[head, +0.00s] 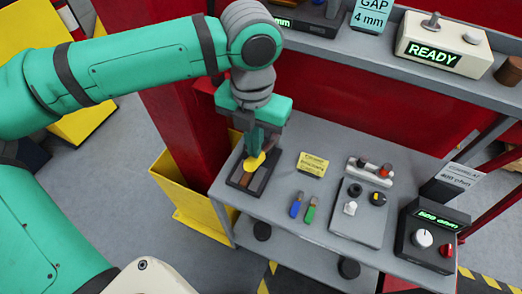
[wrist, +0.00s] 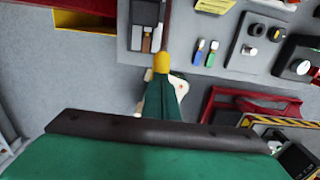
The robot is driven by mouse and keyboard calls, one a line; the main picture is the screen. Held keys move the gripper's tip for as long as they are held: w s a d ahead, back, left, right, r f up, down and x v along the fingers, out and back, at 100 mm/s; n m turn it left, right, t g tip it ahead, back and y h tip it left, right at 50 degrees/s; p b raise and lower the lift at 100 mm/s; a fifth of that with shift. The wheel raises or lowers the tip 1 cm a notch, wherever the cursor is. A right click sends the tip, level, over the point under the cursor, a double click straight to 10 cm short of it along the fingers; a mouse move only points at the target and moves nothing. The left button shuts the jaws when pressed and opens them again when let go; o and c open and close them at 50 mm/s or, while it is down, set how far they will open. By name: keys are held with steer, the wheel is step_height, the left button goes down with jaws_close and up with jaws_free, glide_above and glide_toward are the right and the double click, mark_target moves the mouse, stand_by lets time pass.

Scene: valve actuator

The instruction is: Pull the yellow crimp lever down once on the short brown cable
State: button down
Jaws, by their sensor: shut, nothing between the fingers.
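The yellow lever end (head: 255,162) shows over a small dark crimp tool (head: 236,183) at the left of the grey bench. In the wrist view the yellow lever end (wrist: 161,62) lies right at my fingertips. My gripper (head: 256,150) points down on it with its fingers shut and nothing held; it also shows in the wrist view (wrist: 161,77). I cannot tell whether the fingertips touch the lever. A narrow brown strip (wrist: 167,28), perhaps the short cable or part of the tool, runs beside the tool. My fingers partly cover the lever.
A yellow label (head: 313,165), a blue marker-like piece (head: 296,204) and a green one (head: 310,214) lie right of the tool. A knob panel (head: 358,212) and a dark readout box (head: 433,236) stand further right. A red post (head: 185,125) and yellow bin (head: 180,195) are close on the left.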

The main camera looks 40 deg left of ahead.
steer(key=shift+r, duration=1.85)
steer(key=shift+d, duration=0.1)
